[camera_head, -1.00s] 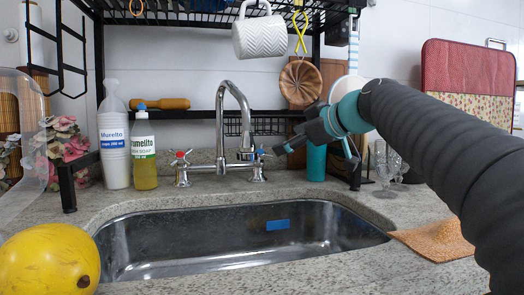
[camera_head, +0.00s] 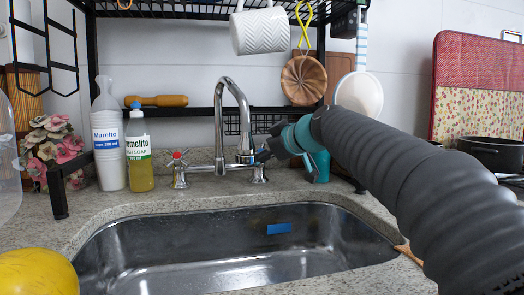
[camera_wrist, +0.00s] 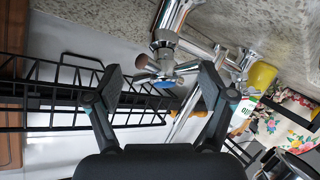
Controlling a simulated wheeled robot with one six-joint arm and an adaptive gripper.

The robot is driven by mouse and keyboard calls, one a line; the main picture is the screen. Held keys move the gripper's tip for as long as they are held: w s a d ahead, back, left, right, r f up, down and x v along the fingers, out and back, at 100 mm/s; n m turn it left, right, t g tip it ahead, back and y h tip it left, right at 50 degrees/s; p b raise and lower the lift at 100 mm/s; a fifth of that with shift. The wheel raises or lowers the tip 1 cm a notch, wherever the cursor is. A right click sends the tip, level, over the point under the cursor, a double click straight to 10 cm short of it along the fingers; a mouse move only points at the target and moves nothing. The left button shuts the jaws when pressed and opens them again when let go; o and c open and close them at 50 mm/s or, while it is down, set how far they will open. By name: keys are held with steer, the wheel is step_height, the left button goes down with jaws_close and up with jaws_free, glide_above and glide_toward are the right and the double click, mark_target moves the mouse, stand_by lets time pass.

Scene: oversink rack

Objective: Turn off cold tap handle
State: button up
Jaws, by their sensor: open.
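The cold tap handle, a chrome cross with a blue cap (camera_wrist: 163,72), lies between the fingertips of my gripper (camera_wrist: 163,78) in the wrist view. The fingers are spread apart on either side of it. In the head view my gripper (camera_head: 266,150) is at the right side of the chrome faucet (camera_head: 232,110) and covers most of the cold handle. Its chrome base (camera_head: 258,174) shows below. I cannot tell whether any finger touches the handle. The hot tap handle with a red cap (camera_head: 178,158) is left of the spout.
A steel sink (camera_head: 200,262) lies in front of the faucet. A soap bottle (camera_head: 140,160) and a white bottle (camera_head: 108,150) stand to the left. A teal bottle (camera_head: 320,166) stands just behind my gripper. A black rack (camera_head: 180,111) spans the back, with a mug (camera_head: 260,32) above.

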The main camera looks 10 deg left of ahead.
steer(key=c, duration=1.2)
steer(key=shift+o, duration=0.2)
steer(key=shift+f+m+b, duration=0.25)
steer(key=shift+m+b, duration=0.1)
steer(key=shift+m, duration=0.15)
steer(key=shift+m+t, duration=0.3)
steer(key=shift+m+t+h, duration=0.5)
steer(key=shift+m, duration=0.3)
steer(key=shift+r+m+t+h+p, duration=0.15)
steer(key=shift+m+t+h+p, duration=0.45)
steer(key=shift+m, duration=0.5)
steer(key=shift+m+p, duration=0.7)
steer(key=shift+p, duration=0.35)
steer(key=shift+s+d+m+t+h+p, duration=0.1)
steer(key=shift+m+t+h+p, duration=0.2)
steer(key=shift+m+t+p, duration=0.3)
